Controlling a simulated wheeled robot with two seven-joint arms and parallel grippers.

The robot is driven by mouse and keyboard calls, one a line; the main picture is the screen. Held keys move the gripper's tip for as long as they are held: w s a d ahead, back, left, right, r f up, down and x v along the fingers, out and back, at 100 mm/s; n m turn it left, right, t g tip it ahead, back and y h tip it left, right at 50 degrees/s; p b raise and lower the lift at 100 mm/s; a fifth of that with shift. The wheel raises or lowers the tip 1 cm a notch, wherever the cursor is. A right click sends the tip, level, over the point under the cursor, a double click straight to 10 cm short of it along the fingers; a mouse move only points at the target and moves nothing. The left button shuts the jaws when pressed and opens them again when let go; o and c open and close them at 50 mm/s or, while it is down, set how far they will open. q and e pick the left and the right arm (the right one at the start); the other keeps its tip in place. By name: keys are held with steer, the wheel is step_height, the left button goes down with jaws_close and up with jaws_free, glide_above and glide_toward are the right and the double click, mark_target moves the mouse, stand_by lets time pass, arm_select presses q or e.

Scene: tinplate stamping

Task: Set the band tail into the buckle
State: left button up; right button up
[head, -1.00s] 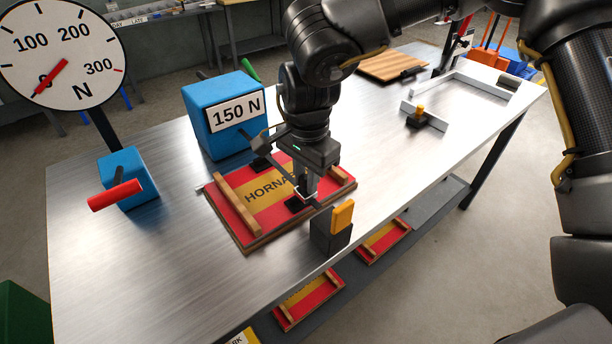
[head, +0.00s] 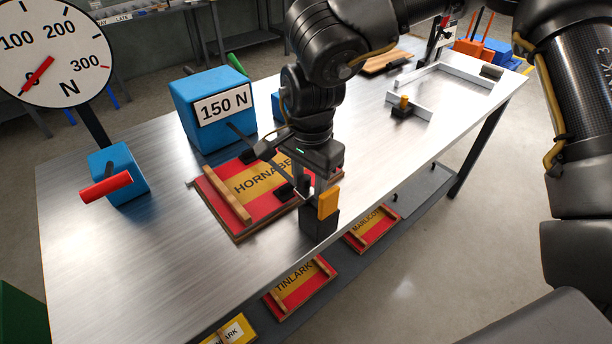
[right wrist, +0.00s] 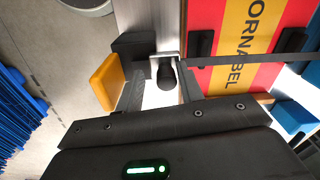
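The dark band (head: 272,172) runs from beside the blue 150 N block across the HORNABEL panel (head: 218,205) towards the table's front edge. In the right wrist view it shows as a dark strip (right wrist: 250,59). The buckle is a black block (head: 318,222) with an upright orange lever (head: 328,203); the lever also shows in the right wrist view (right wrist: 107,82). My right gripper (right wrist: 162,92) is beside the buckle, with its fingers apart. A black knob (right wrist: 168,76) and a metal bracket show between them; contact is unclear. My left gripper is out of view.
The blue 150 N block (head: 212,110) stands behind the panel. A dial gauge (head: 45,55) and a blue box with a red handle (head: 105,188) are at left. A pale metal frame (head: 450,75) lies at right. More panels (head: 298,285) sit on the lower shelf.

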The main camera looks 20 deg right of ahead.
mark_target(309, 179)
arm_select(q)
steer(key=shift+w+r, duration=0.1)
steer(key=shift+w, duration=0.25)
arm_select(e)
steer(key=shift+o, duration=0.2)
steer(key=shift+w, duration=0.1)
steer(key=shift+r, duration=0.55)
step_height(309, 179, up, 9)
steer(key=shift+f+p, duration=0.1)
steer(key=shift+p, duration=0.25)
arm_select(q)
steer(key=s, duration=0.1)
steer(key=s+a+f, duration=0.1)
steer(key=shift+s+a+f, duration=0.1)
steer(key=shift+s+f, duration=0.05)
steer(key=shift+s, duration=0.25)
arm_select(e)
steer(key=shift+r, duration=0.5)
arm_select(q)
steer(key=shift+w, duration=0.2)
